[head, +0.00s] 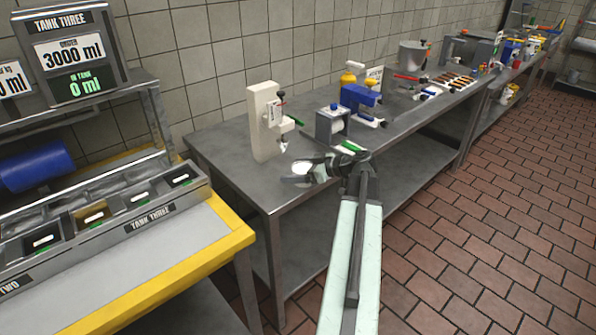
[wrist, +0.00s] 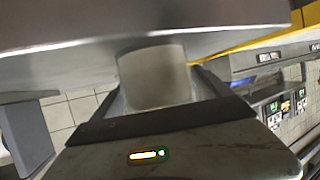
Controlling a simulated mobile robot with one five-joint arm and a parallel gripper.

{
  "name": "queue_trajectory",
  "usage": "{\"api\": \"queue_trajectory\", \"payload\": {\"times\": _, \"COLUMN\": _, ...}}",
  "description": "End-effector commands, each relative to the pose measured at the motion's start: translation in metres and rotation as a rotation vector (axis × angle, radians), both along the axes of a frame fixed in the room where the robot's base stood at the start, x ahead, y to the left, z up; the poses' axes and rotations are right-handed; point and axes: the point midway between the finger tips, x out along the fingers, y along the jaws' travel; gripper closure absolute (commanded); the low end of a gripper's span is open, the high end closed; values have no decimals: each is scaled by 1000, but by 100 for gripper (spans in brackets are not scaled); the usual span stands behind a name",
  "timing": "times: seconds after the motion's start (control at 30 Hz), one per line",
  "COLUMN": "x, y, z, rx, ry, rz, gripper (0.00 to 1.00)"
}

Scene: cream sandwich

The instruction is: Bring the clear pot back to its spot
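The clear pot (head: 301,168) shows as a small pale, glassy shape at the tip of my gripper (head: 316,171) in the head view. In the wrist view the pot (wrist: 153,78) is a translucent, whitish cylinder between the two fingers (wrist: 160,95), which appear closed on its sides. I cannot tell the exact height of the pot above the table. Its own spot is not marked clearly in either view.
A white stand with a nozzle (head: 262,125) stands just behind the pot. A grey box device (head: 332,124) and a blue device (head: 360,98) stand to its right. The yellow-edged tank counter (head: 190,265) is at the left. Brick floor (head: 480,215) is open at right.

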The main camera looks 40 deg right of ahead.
Motion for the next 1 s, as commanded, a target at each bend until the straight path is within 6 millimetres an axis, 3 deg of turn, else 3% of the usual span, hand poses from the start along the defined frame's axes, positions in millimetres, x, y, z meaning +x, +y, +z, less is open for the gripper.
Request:
{"api": "queue_trajectory", "payload": {"times": 0.37, "x": -1, "y": -1, "z": 7, "rx": 0, "ry": 0, "rz": -2, "gripper": 7}}
{"api": "queue_trajectory", "payload": {"times": 0.8, "x": -87, "y": -31, "z": 45, "rx": 0, "ry": 0, "rz": -5, "gripper": 7}}
{"api": "queue_trajectory", "payload": {"times": 1.0, "x": -105, "y": -37, "z": 50, "rx": 1, "ry": 0, "rz": -4, "gripper": 7}}
